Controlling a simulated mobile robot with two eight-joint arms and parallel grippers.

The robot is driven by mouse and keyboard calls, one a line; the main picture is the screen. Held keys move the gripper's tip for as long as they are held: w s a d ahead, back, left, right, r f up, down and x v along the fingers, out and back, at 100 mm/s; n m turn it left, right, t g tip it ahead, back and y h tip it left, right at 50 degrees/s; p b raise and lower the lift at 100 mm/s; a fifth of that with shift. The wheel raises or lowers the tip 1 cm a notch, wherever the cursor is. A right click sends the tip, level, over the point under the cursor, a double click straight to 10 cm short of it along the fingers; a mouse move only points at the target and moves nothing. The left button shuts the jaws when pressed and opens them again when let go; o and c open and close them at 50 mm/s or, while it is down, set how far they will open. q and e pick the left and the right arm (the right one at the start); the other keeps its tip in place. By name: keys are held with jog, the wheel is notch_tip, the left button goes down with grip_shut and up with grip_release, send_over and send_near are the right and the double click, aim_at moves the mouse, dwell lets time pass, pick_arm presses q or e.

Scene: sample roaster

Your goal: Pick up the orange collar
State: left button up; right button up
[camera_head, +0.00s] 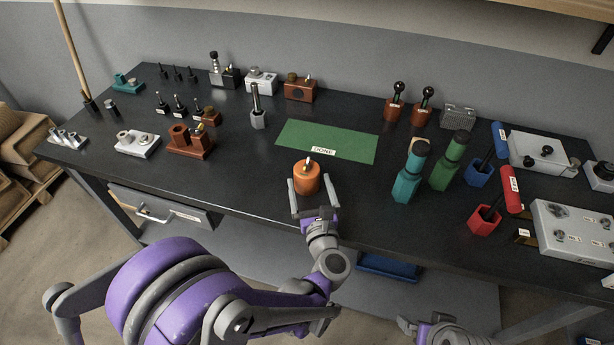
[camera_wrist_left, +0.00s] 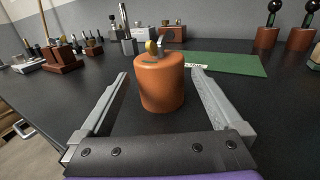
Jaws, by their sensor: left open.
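The orange collar (camera_head: 306,178) is a short upright cylinder with small metal and brass-coloured parts on top. It stands on the black table near the front edge, in front of the green mat. My left gripper (camera_head: 308,196) is open, with one finger on each side of the collar. In the left wrist view the collar (camera_wrist_left: 161,84) sits between the open fingers (camera_wrist_left: 163,98), with a gap visible on both sides. My right gripper (camera_head: 418,325) is partly in view at the bottom, and its jaws cannot be made out.
The green mat (camera_head: 345,143) marked "DONE" lies behind the collar. A grey hex-based post (camera_head: 257,112) stands behind left. A brown block (camera_head: 190,142) is at left. The table around the collar is clear.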

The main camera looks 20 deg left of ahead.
aim_at(307, 173)
pick_arm(q)
jog(key=x, duration=0.4)
jog(key=shift+w+a, duration=0.15)
jog(key=shift+w, duration=0.15)
jog(key=shift+s, duration=0.1)
grip_shut()
